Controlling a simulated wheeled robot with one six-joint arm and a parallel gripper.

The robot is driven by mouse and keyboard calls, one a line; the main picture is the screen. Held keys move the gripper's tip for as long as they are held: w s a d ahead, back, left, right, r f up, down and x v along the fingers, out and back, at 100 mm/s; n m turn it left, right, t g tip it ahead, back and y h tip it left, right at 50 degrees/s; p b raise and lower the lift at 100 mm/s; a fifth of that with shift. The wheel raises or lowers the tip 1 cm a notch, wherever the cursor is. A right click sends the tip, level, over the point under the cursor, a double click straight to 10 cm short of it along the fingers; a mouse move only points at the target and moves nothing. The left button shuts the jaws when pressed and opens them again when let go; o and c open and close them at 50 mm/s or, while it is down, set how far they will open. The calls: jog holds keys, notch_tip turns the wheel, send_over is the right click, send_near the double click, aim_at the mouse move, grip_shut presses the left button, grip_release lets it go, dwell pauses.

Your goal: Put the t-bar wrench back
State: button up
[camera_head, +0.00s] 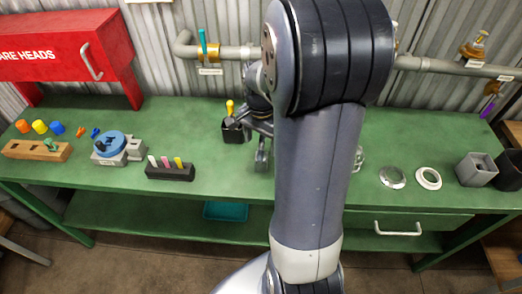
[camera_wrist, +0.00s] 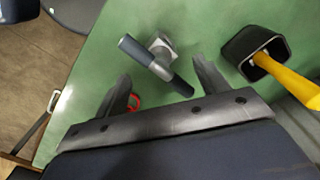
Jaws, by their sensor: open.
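The t-bar wrench shows in the wrist view, with a dark crossbar (camera_wrist: 143,57) and a grey metal part (camera_wrist: 161,44) at its middle. It is over the green bench; I cannot tell whether it stands or lies. My gripper (camera_wrist: 161,70) is open, one finger on each side of the crossbar's near part, not closed on it. In the head view my gripper is largely hidden behind my arm, close to a black holder (camera_head: 232,134). That holder, with a yellow-handled tool (camera_wrist: 285,78) in it, is right of my fingers in the wrist view.
On the green bench (camera_head: 215,185) a black rack (camera_head: 170,173) with coloured pegs, a blue-topped fixture (camera_head: 110,145) and a wooden block (camera_head: 37,151) stand left. Metal rings (camera_head: 428,178) and a grey square cup (camera_head: 476,170) are right. A pipe (camera_head: 440,66) runs behind.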

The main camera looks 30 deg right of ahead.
jog(key=shift+r, duration=2.7)
jog(key=shift+c, duration=0.2)
